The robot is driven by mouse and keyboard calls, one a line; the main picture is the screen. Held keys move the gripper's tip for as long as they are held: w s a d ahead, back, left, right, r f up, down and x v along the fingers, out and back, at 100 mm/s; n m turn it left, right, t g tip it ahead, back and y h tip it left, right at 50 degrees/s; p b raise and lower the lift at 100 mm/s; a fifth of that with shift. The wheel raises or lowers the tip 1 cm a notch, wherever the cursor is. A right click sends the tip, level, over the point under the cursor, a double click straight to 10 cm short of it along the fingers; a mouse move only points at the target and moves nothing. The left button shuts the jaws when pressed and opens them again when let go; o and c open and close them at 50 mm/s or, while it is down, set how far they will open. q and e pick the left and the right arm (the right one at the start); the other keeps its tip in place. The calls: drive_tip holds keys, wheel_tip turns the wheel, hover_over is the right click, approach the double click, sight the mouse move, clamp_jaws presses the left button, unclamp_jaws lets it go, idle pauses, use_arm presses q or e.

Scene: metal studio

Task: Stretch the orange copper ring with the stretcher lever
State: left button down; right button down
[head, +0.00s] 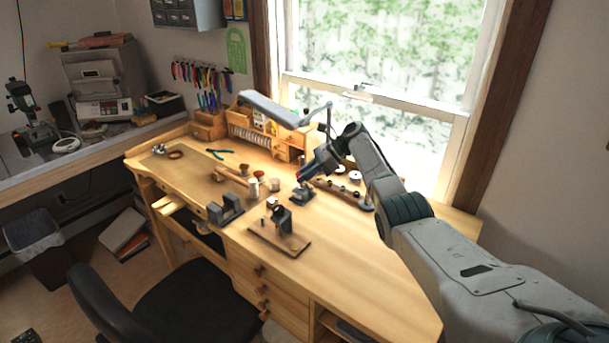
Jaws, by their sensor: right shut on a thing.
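My right arm comes in from the right. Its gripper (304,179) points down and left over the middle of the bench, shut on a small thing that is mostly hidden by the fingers. A small dark metal device (302,196) stands on the bench directly below the gripper. I cannot tell whether they touch. A dark upright tool on a wooden base (280,236) stands nearer the front; I cannot tell which of these is the stretcher. I cannot make out the orange copper ring with certainty. My left gripper is not in view.
The wooden bench (355,254) is clear at front right. A dark metal block (225,209) sits at the front edge, with small wooden pieces behind it. A rack with knobs (345,193) lies right of the gripper. A chair (175,308) stands in front.

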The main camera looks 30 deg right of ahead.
drive_tip(key=c, duration=1.5)
unclamp_jaws()
drive_tip(key=shift+d, duration=0.15)
drive_tip(key=shift+o, duration=1.3)
drive_tip(key=shift+w+f, duration=0.1)
drive_tip(key=shift+f, duration=0.05)
drive_tip(key=b+v, duration=0.4)
drive_tip(key=v, duration=0.7)
